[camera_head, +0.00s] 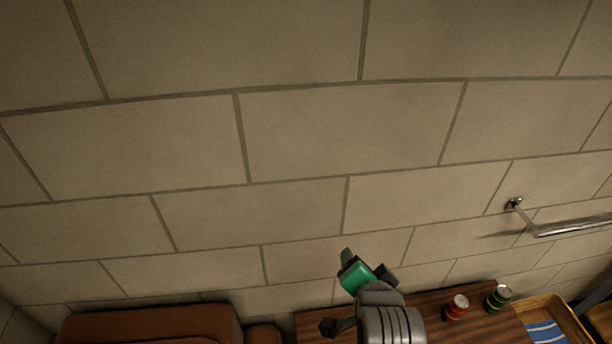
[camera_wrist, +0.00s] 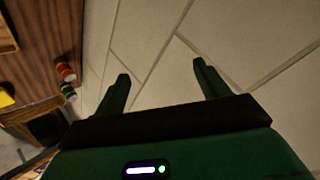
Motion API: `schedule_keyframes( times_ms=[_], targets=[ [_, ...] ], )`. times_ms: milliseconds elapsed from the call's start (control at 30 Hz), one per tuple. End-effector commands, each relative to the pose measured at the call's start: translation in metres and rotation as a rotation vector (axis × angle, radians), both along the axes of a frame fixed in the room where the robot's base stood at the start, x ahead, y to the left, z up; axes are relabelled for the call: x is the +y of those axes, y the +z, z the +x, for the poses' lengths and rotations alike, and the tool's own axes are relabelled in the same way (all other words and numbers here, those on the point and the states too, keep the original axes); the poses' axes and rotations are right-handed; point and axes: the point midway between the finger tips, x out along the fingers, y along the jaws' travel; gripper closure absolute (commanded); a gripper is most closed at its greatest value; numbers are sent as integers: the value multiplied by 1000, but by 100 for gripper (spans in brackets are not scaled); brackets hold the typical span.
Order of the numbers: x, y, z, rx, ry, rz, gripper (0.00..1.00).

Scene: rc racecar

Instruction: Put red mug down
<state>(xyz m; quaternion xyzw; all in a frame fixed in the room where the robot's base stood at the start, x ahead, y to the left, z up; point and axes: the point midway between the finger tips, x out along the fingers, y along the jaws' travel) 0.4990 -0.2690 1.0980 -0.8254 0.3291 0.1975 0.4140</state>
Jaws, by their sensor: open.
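My gripper (camera_head: 361,270) is green and raised in front of the tiled wall, above the wooden surface. In the wrist view my gripper (camera_wrist: 161,70) has its two fingers spread well apart, with only wall tiles between them. It is open and empty. No red mug can be made out in either view. The only red item is a small can-like thing (camera_head: 456,307) standing on the wooden surface, right of my gripper and apart from it. It also shows in the wrist view (camera_wrist: 66,72).
A green can (camera_head: 499,297) stands beside the red one. The brown wooden surface (camera_head: 432,300) runs along the wall. At right are a wooden tray (camera_head: 519,309) with a blue striped cloth (camera_head: 546,333) and a metal wall rail (camera_head: 575,227). Brown upholstered-looking furniture (camera_head: 150,324) is at lower left.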

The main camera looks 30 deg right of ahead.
Motion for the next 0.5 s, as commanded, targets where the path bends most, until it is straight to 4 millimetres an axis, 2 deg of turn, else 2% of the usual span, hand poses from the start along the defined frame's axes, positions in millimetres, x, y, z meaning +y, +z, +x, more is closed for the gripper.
schedule_keyframes(
  times_ms=[33, 133, 200, 233, 300, 400, 500],
  targets=[
    [29, 51, 21, -97, 104, -121, 26],
    [92, 153, 42, -304, 282, -386, 26],
    [140, 222, 39, -457, 371, -568, 26],
    [159, 249, 33, -521, 398, -641, 26],
    [199, 305, 13, -662, 436, -795, 26],
    [241, 362, -22, -824, 446, -959, 26],
    [263, 393, -48, -920, 433, -1054, 26]
  ],
)
